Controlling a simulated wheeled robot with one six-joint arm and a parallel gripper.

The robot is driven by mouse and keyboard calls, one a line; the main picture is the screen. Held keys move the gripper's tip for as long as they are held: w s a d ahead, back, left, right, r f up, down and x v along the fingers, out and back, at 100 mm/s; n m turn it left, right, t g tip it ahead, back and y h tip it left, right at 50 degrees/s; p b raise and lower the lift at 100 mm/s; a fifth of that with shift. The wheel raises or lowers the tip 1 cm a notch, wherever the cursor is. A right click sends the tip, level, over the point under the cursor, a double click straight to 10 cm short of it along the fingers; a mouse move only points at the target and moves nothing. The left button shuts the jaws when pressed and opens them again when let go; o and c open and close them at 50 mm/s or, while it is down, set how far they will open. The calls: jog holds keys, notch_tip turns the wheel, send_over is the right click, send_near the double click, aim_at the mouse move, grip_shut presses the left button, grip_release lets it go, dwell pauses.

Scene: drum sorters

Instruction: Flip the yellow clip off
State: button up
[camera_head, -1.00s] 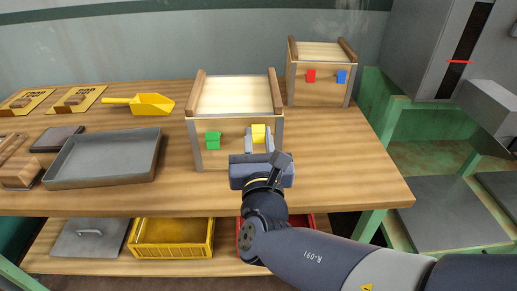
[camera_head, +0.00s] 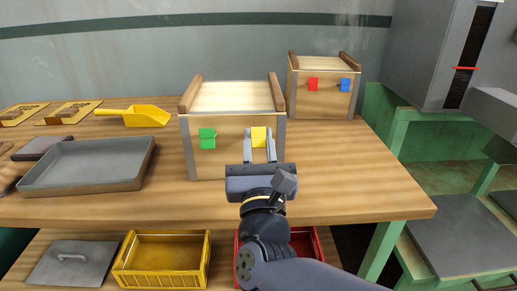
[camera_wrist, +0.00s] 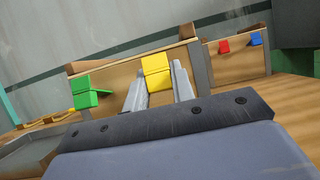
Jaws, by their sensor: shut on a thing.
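The yellow clip (camera_head: 259,136) is on the front face of the near wooden box (camera_head: 225,164), right of the green clip (camera_head: 207,138). My gripper (camera_head: 259,142) reaches the box front from below, with one finger on each side of the yellow clip. It is shut on the clip. In the wrist view, the yellow clip (camera_wrist: 156,73) sits between the two grey fingers, its upper part at the box's top edge. The green clip (camera_wrist: 88,92) hangs to the left, apart from my gripper.
A second box (camera_head: 320,97) with a red clip (camera_head: 313,84) and a blue clip (camera_head: 345,85) stands behind right. A grey tray (camera_head: 90,165) and yellow scoop (camera_head: 146,115) lie left. Yellow (camera_head: 160,262) and red (camera_head: 305,243) bins are below. The right tabletop is bare.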

jog(key=o, duration=1)
jog(key=shift+s, duration=0.1)
jog(key=shift+p+v, duration=0.75)
jog(key=shift+v, duration=4.6)
jog(key=shift+b+x, duration=0.75)
jog(key=shift+x, duration=4.7)
